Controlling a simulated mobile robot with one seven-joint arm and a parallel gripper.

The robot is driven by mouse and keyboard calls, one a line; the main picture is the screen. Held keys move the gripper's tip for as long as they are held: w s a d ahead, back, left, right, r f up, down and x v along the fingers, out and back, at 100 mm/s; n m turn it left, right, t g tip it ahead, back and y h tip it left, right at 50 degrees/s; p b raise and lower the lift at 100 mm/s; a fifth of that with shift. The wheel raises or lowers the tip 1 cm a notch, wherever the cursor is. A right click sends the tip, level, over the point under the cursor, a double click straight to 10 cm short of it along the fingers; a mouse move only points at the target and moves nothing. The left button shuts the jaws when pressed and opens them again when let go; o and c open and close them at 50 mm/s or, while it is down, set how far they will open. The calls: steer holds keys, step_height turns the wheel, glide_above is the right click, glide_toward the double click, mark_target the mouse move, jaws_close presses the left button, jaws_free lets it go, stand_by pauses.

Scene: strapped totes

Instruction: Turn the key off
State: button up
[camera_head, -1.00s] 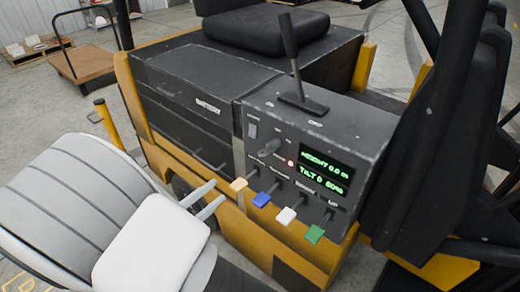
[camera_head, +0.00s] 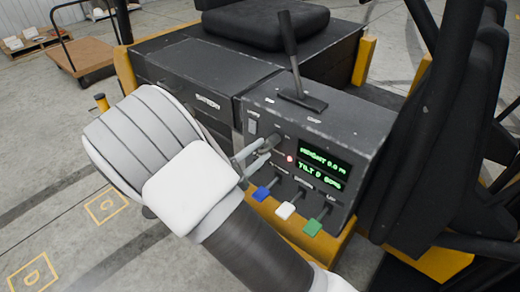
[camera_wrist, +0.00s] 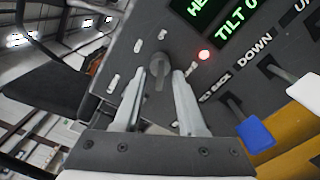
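The grey key (camera_wrist: 157,72) stands out of the forklift's dark control panel (camera_wrist: 190,20). It shows between my gripper's two fingertips in the wrist view. My gripper (camera_wrist: 157,76) is open, one finger on each side of the key, with a gap visible around it. In the head view, my gripper (camera_head: 262,152) reaches the panel at the key's place, and its fingers largely hide the key. A red light (camera_wrist: 204,55) is lit beside the key, and it also shows in the head view (camera_head: 290,159).
The green-lettered display (camera_head: 323,168) is right of the key. Blue (camera_head: 262,193), white (camera_head: 286,210) and green (camera_head: 313,227) lever knobs stick out below.

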steer(key=shift+w+d, duration=0.15)
steer(key=shift+w, duration=0.1)
jaws_close()
steer(key=shift+n, duration=0.3)
steer(key=n+p, duration=0.2)
steer(key=n, duration=0.3)
steer(key=shift+n, duration=0.3)
steer(key=n+p, duration=0.2)
steer(key=n, duration=0.3)
steer(key=shift+n+p, duration=0.3)
steer(key=shift+p, duration=0.1)
steer(key=shift+f, duration=0.1)
stand_by(0.3)
